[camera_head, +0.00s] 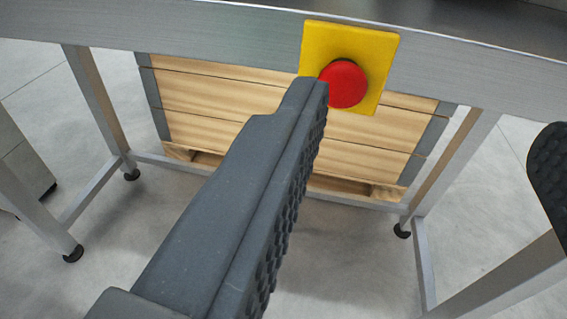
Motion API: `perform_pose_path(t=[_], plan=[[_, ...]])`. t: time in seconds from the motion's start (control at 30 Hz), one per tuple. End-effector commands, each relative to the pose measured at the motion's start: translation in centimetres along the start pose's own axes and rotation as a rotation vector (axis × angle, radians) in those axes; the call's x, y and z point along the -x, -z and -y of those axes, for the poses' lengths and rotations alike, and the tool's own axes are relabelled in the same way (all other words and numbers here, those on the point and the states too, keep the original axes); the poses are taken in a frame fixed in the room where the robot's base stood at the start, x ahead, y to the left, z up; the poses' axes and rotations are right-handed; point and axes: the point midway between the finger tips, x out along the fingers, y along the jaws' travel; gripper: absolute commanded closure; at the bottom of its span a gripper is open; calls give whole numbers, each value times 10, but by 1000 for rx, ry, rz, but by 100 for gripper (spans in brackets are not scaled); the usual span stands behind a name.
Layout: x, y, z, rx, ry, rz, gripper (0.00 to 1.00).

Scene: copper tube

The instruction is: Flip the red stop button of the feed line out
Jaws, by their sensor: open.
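The red stop button (344,84) is a round mushroom knob on a yellow plate (380,45), fixed to the front edge of a grey metal table. My gripper (435,125) is open. Its left finger (240,190) reaches up from below, with its tip just left of the button and overlapping the button's left edge in the picture. I cannot tell whether the tip touches the button. The right finger (550,175) shows only in part at the right edge, well apart from the button.
The metal table edge (200,25) runs across the top, on metal legs (95,95) with black feet. A wooden crate (210,95) stands behind, under the table. A grey cabinet (20,160) is at the far left. The floor between the legs is clear.

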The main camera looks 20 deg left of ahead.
Motion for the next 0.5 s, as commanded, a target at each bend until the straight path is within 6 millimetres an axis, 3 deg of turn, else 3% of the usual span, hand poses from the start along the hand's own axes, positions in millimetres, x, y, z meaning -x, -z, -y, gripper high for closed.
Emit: perform_pose_path(t=[0.03, 0.1, 0.2, 0.37, 0.5], plan=[[0, -24, 4, -22, 25, -4, 42], [0, -44, 11, -49, 56, -13, 42], [2, -58, 17, -73, 84, -29, 42], [-2, -63, 22, -86, 101, -40, 42], [-17, -62, 24, -84, 102, -42, 42]])
